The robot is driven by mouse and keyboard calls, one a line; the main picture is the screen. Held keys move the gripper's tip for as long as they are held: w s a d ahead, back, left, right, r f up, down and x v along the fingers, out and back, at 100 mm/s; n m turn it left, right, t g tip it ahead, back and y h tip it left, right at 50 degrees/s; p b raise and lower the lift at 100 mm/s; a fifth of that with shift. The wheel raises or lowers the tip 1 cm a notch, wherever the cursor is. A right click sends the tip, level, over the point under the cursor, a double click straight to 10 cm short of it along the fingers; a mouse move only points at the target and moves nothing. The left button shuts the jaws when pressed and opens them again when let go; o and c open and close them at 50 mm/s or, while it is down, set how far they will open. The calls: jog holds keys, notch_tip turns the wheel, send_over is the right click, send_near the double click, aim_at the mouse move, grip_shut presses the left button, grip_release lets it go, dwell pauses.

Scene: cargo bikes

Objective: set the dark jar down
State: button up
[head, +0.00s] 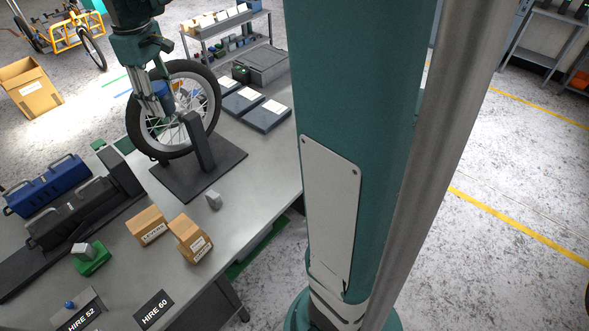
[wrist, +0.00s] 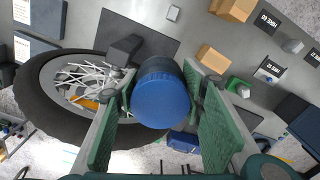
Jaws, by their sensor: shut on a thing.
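The dark jar (wrist: 158,68) has a dark body and a broad blue lid. In the wrist view my gripper (wrist: 160,84) is shut on it, one green finger pad on each side, with the lid facing the camera. In the head view my gripper (head: 156,102) points down in front of the spoked wheel, and the blue-lidded jar (head: 162,91) shows between its fingers. The jar is held up off the grey workbench (head: 228,199); its underside is hidden.
The wheel (head: 213,93) stands in a dark stand (head: 199,147) close to my gripper. Cartons (head: 147,226), a grey block (head: 213,200) and a blue case (head: 47,185) stand nearer. Bare bench shows right of the stand.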

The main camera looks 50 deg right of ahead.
jog(key=s+d+m, duration=0.4)
jog(key=s+d, duration=0.8)
jog(key=d, duration=0.4)
jog(key=s+d+m, duration=0.4)
jog(key=s+d, duration=0.8)
jog(key=d, duration=0.4)
notch_tip(320, 180, down, 27)
jog(key=shift+w+a, duration=0.15)
jog(key=shift+w, duration=0.2)
jog(key=shift+f, duration=2.8)
jog(key=shift+f, duration=2.1)
jog(key=shift+f, duration=0.1)
